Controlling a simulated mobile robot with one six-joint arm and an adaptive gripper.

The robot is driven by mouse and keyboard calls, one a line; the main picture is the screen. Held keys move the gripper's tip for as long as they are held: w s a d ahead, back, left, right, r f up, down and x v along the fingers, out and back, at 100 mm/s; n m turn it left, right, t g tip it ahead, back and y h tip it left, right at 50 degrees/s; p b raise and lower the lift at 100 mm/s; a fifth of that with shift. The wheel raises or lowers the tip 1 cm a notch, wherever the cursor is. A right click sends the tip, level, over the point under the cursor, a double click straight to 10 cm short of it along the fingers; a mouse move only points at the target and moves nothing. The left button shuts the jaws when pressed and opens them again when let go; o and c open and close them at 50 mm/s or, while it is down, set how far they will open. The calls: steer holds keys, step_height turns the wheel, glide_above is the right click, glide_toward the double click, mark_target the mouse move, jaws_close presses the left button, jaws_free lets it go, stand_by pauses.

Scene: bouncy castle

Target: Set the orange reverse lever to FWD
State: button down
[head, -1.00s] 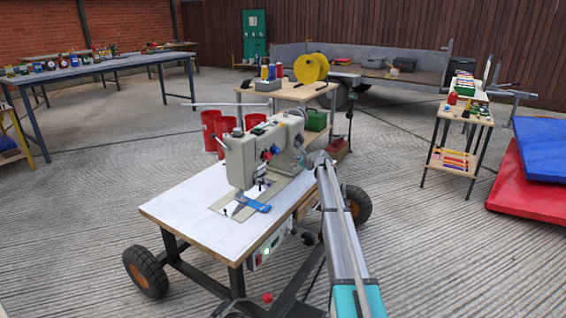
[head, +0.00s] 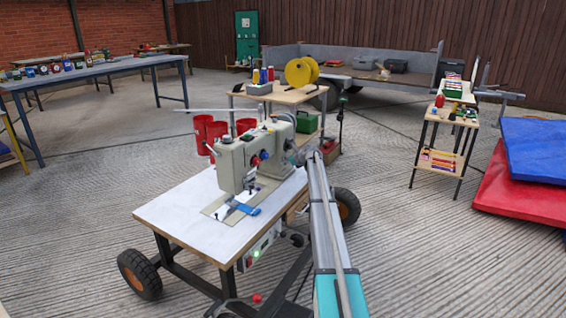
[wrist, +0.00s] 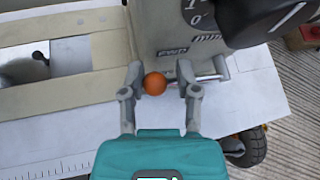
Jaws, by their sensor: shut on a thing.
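The orange ball knob of the reverse lever (wrist: 155,83) shows in the wrist view, with its metal rod running right along the sewing machine's side. My gripper (wrist: 160,78) is shut on the lever, with the knob between its two fingers. A raised FWD mark (wrist: 173,51) is on the grey housing just above the knob. In the head view the sewing machine (head: 236,163) stands on its white table, and my arm reaches its right end. The lever and my fingertips are not discernible there.
The white-topped table (head: 185,215) has wheels, and blue cloth (head: 245,209) lies under the needle. A dark rounded part (wrist: 255,20) sits close at the upper right in the wrist view. A bench with a yellow reel (head: 299,71) stands behind.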

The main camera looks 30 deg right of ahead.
steer(key=shift+s+d, duration=0.1)
steer(key=shift+d, duration=0.3)
steer(key=shift+c, duration=2.4)
jaws_free()
steer(key=shift+d+f, duration=0.1)
steer(key=shift+f, duration=0.1)
steer(key=shift+o, duration=1.3)
steer(key=shift+a, duration=0.25)
